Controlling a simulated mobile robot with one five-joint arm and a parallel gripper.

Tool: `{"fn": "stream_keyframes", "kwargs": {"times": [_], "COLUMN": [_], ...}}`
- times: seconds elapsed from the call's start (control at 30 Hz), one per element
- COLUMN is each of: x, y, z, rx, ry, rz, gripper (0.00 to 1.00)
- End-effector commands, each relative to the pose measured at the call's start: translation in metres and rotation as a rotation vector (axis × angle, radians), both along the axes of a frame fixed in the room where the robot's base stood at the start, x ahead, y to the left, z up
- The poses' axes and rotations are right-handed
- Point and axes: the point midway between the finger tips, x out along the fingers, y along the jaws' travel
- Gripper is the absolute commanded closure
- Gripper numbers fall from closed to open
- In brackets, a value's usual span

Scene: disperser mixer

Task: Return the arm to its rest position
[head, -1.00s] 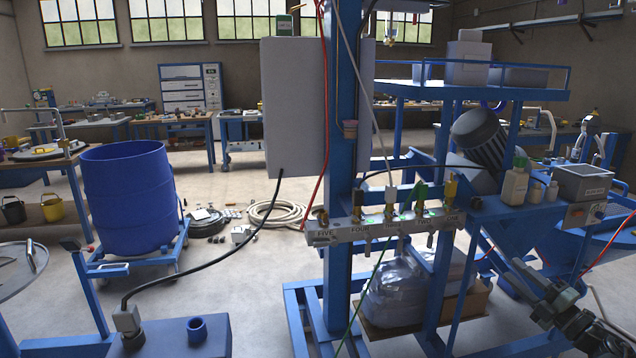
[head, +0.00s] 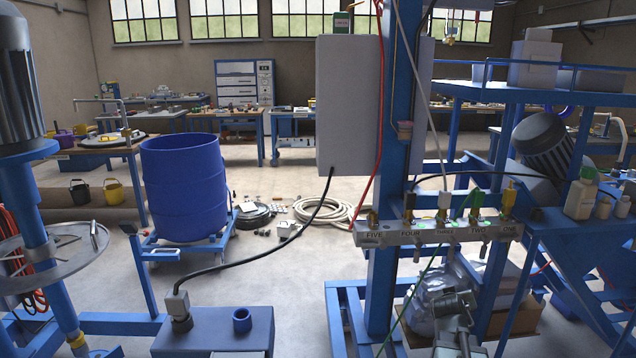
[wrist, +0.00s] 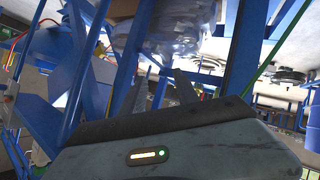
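My arm shows at the bottom of the head view, right of centre, in front of the blue frame (head: 378,290). Its end, my gripper (head: 455,318), is seen small and foreshortened there. In the wrist view the grey casing of my gripper, with a lit orange strip and a green dot, fills the lower part. Dark finger-like parts (wrist: 182,88) stick up beyond its edge; their spacing is unclear. I see nothing held between them. Blue frame bars and a clear plastic-wrapped bundle (wrist: 178,28) lie beyond.
A numbered valve manifold (head: 440,233) with hoses crosses the blue frame, near my arm. A green cable (head: 410,300) hangs close by. A blue drum (head: 185,188) stands on a wheeled dolly at left. Open floor (head: 285,265) lies between the drum and frame.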

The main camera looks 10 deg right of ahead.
Motion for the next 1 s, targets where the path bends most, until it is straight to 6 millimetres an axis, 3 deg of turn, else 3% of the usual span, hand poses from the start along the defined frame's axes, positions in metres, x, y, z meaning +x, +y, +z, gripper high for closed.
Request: {"fn": "stream_keyframes", "kwargs": {"times": [0.03, 0.2, 0.4, 0.6, 1.0], "x": [-0.001, -0.031, -0.08, -0.132, -0.133], "y": [0.04, 0.16, 0.262, 0.337, 0.335], "z": [-0.022, -0.082, -0.111, -0.119, 0.019], "rx": [0.084, 0.333, 0.499, 0.598, 0.6], "ry": [0.073, 0.351, 0.619, 0.854, 0.858], "rz": [0.008, 0.03, 0.074, 0.125, 0.121], "gripper": [0.63, 0.63, 0.63, 0.63, 0.63]}}
